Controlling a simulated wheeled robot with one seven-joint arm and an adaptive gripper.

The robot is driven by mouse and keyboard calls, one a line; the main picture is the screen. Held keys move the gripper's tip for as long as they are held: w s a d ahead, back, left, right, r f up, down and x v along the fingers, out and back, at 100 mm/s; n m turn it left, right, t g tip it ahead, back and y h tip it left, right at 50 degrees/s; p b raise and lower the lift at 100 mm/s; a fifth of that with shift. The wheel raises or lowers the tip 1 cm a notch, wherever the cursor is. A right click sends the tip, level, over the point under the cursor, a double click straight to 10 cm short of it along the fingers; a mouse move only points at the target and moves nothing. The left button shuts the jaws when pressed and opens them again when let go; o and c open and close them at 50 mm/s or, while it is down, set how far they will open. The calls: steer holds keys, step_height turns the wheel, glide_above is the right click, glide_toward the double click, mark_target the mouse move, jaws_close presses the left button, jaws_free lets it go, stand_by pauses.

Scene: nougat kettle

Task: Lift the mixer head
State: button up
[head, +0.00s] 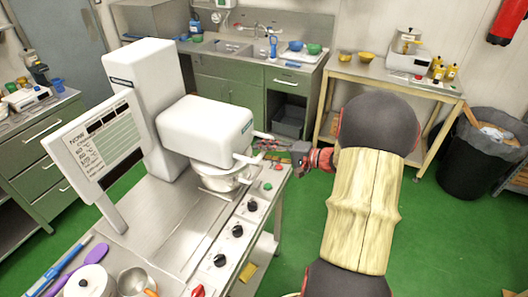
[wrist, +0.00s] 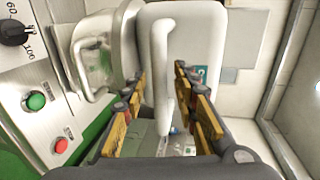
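The white mixer head (head: 205,124) sits lowered over a metal bowl (head: 220,178) on the steel workbench. In the wrist view the mixer head (wrist: 205,45) faces me, with a long white handle (wrist: 163,60) standing out from it. My gripper (wrist: 160,74) is open, with one yellow-padded finger on each side of the handle. I cannot tell whether either finger touches it. In the head view my gripper (head: 274,149) is at the right front of the mixer head. The bowl (wrist: 105,50) and its curved handle show left of my fingers in the wrist view.
A control strip with black knobs (head: 237,231) and a green button (wrist: 36,101) runs along the bench's right edge. A sign panel (head: 100,145) stands left of the mixer. A side table (head: 385,75) and black bin (head: 475,155) are at right. Green floor is clear between.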

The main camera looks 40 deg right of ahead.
steer(key=shift+c, duration=1.2)
steer(key=c, duration=0.4)
jaws_close()
